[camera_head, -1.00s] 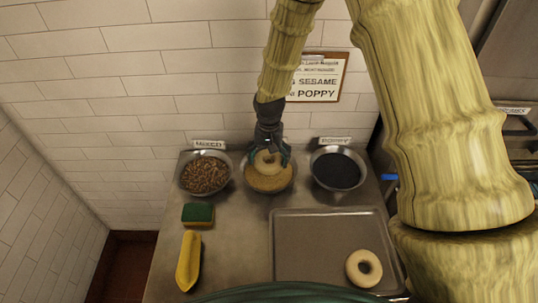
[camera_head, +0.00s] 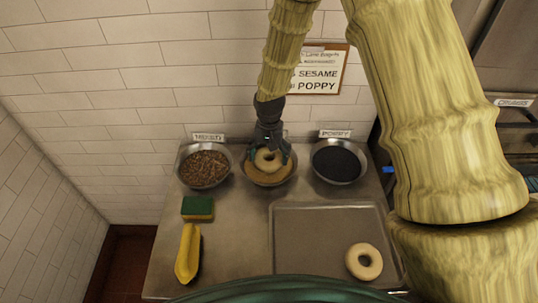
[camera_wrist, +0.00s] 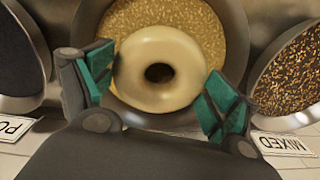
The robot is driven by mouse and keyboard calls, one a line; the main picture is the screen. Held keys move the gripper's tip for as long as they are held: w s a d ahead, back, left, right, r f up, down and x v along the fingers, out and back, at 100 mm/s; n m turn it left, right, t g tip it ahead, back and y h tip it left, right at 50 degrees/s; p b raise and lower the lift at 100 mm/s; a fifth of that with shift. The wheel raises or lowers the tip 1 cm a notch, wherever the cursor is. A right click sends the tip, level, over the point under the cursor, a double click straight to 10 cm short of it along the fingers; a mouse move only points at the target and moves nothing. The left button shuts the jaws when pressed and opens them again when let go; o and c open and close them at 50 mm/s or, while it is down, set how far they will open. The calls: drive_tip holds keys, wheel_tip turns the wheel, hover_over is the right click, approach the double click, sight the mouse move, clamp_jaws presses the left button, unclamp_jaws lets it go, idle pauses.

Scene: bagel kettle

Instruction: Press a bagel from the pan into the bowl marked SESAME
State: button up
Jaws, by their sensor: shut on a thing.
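My gripper (camera_head: 268,152) is over the middle bowl (camera_head: 285,181) and is shut on a pale bagel (camera_head: 267,161). In the wrist view the bagel (camera_wrist: 182,87) sits between the two green fingertips (camera_wrist: 160,90), with the tan sesame seeds (camera_wrist: 215,30) of the bowl behind it. Whether the bagel touches the seeds is hard to tell. The middle bowl's own label is hidden behind my arm. A second bagel (camera_head: 364,262) lies on the pan (camera_head: 315,240) at its front right.
A bowl of mixed seeds (camera_head: 205,168) stands left and a bowl of dark poppy seeds (camera_head: 337,162) right, close to my gripper. A sponge (camera_head: 198,208) and a yellow object (camera_head: 188,252) lie at the left. A sign (camera_head: 320,75) hangs on the wall.

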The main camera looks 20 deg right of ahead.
drive_tip(key=shift+f, duration=0.35)
idle(0.4)
drive_tip(key=shift+r, duration=0.1)
idle(0.7)
wheel_tip(320, 180, up, 10)
drive_tip(key=p, duration=0.6)
idle(0.8)
idle(0.4)
